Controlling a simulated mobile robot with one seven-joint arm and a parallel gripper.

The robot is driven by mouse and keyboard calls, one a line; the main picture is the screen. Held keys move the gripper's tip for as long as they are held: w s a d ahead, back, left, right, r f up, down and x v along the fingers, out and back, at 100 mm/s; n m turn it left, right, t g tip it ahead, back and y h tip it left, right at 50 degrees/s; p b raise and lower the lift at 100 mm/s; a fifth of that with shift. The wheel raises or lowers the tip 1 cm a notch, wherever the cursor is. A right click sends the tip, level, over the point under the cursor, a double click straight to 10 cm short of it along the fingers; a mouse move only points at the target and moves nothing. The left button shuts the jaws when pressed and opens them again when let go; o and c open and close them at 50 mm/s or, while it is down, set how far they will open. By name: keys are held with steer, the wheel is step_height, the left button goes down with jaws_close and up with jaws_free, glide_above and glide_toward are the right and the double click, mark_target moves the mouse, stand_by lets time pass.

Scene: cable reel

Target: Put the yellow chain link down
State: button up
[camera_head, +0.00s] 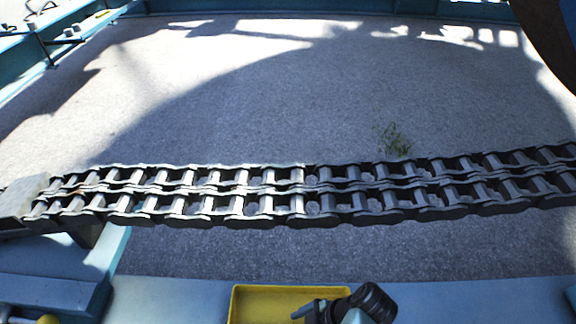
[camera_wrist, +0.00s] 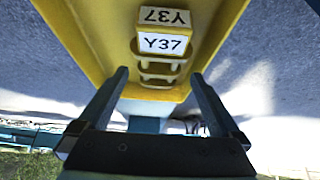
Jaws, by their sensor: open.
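The yellow chain link (camera_wrist: 162,60), with white Y37 labels, lies in the yellow tray in the wrist view. My gripper (camera_wrist: 159,76) is open, with its two dark fingers apart, one to the left and one to the right of the link's lower end. No finger is seen pressing on the link. In the head view my gripper (camera_head: 318,311) shows at the bottom edge, over the right side of the yellow tray (camera_head: 236,302). The link itself cannot be made out there.
A heavy dark double-row chain (camera_head: 240,204) stretches across the head view beyond the tray. A blue ledge (camera_head: 170,300) runs along the near side. Open grey ground (camera_head: 260,100) with a small green plant (camera_head: 395,139) lies beyond.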

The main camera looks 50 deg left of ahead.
steer(key=p+v, duration=0.1)
steer(key=v, duration=0.4)
steer(key=shift+w+r+p, duration=0.1)
steer(key=shift+r+p, duration=0.15)
steer(key=shift+p, duration=0.15)
